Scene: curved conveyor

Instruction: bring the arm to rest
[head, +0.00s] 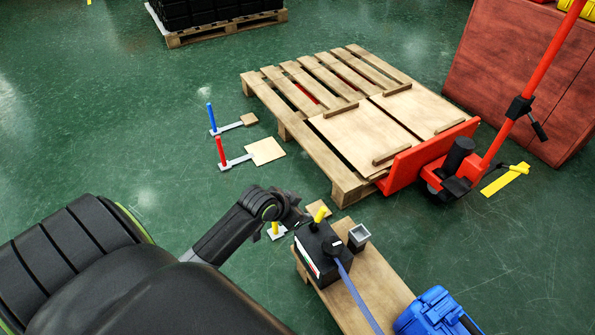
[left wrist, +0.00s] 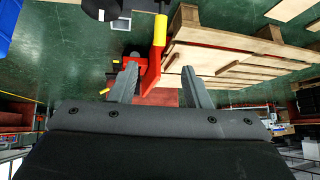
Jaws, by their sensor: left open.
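My left arm comes in from the lower left in the head view, and its gripper (head: 300,213) is beside the black box (head: 318,252). In the left wrist view the two fingers (left wrist: 160,88) are spread apart with nothing between them. A yellow cylinder (left wrist: 160,30) shows beyond the fingers there. In the head view a yellow peg (head: 320,213) shows just past the gripper, and another yellow peg (head: 275,228) stands on a pale base under the arm. My right gripper is in neither view.
A pallet (head: 345,182) and red pallet jack (head: 430,160) stand behind.

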